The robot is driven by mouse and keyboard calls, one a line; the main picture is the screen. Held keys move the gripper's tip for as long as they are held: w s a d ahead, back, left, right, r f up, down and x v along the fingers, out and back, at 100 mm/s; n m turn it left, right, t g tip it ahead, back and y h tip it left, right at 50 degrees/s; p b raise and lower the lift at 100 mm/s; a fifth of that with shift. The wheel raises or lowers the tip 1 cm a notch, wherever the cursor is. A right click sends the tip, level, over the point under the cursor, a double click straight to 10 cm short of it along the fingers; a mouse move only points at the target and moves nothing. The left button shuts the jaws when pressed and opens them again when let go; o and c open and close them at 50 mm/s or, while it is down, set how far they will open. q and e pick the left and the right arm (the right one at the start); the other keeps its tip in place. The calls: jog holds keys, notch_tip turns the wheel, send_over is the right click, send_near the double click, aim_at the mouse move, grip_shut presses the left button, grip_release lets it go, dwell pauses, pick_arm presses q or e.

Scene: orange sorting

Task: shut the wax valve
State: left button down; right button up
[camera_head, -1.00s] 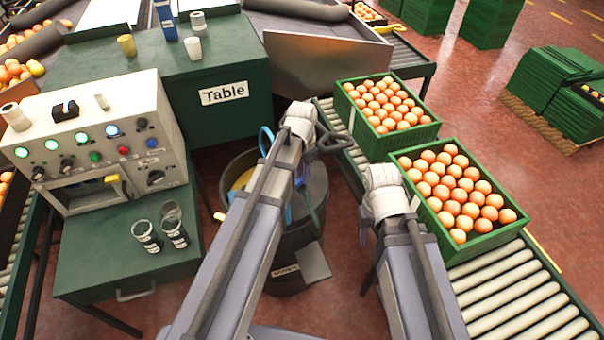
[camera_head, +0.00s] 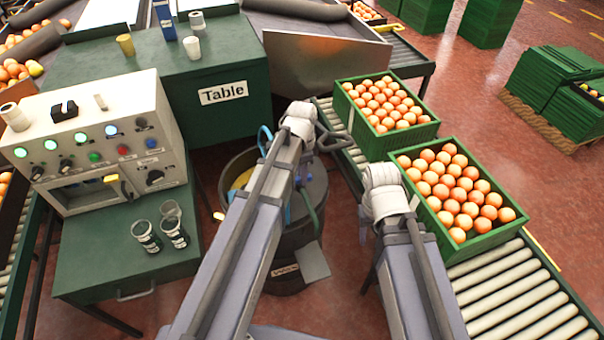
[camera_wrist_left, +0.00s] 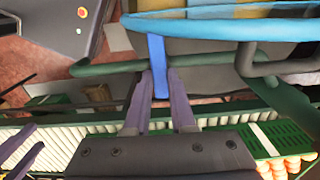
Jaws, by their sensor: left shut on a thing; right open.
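A dark wax drum (camera_head: 290,245) stands on the floor between the green table and the roller conveyor, with yellow contents partly seen at its top. In the left wrist view, my left gripper (camera_wrist_left: 160,85) is shut on a flat blue lever (camera_wrist_left: 157,52), below a light blue rim (camera_wrist_left: 215,27). I take the lever for the valve handle; its valve body is not clear. In the head view, my left arm hides the fingers and most of the lever. My right gripper (camera_wrist_left: 38,136) shows its two fingers apart and empty at the lower left of the left wrist view.
Two green crates of oranges (camera_head: 483,243) stand on the roller conveyor (camera_head: 525,305) at the right. A control box (camera_head: 95,140) with lit buttons and several small cups are on the left tables. A dark green pipe (camera_wrist_left: 105,68) runs close to the left fingers.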

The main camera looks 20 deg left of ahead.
dwell(0.3)
pick_arm(q)
jog(key=c, duration=0.8)
grip_release()
jog(key=shift+o, duration=0.2)
